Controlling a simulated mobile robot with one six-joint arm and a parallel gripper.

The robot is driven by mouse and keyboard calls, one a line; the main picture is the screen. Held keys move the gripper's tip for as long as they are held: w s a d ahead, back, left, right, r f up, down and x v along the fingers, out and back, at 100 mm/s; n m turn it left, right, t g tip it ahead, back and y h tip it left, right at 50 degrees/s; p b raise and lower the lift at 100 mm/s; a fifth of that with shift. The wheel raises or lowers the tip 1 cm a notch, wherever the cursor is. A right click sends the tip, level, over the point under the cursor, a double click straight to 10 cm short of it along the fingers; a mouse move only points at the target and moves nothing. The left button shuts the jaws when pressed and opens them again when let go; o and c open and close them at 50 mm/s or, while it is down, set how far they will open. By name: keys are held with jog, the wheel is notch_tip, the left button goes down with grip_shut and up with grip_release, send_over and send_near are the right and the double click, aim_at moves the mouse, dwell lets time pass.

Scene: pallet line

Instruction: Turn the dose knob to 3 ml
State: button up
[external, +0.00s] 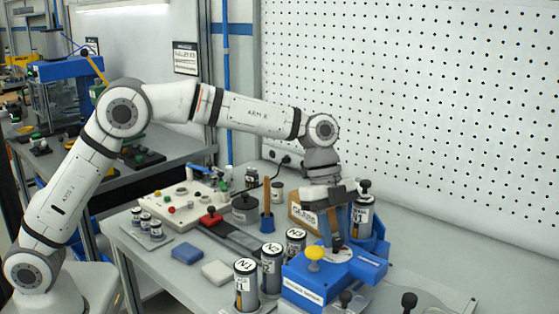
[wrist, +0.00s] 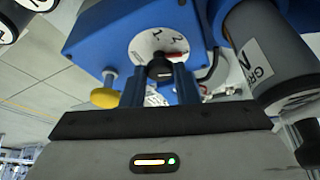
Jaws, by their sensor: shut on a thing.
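The blue dispenser (external: 313,285) stands at the right of the bench. Its white round dial (external: 341,255) faces up and also shows in the wrist view (wrist: 143,44), with a 1 and a 2 readable. The black dose knob (wrist: 158,67) sits at the dial's centre, between my two fingers. My gripper (external: 336,240) points down over the dial and is shut on this knob, as the wrist view shows too (wrist: 160,72). A little red shows at the dial beside the knob. The figure 3 and the exact setting cannot be read.
A yellow button (external: 314,253) stands on the dispenser beside the dial. Bottles marked N1 (external: 246,283), N2 (external: 271,266) and N3 (external: 296,243) stand to its left. A grey canister (wrist: 262,48) is close at right in the wrist view. A pegboard (external: 420,110) rises behind.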

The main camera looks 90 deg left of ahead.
dwell(0.3)
jog(key=o, duration=1)
jog(key=v, duration=0.8)
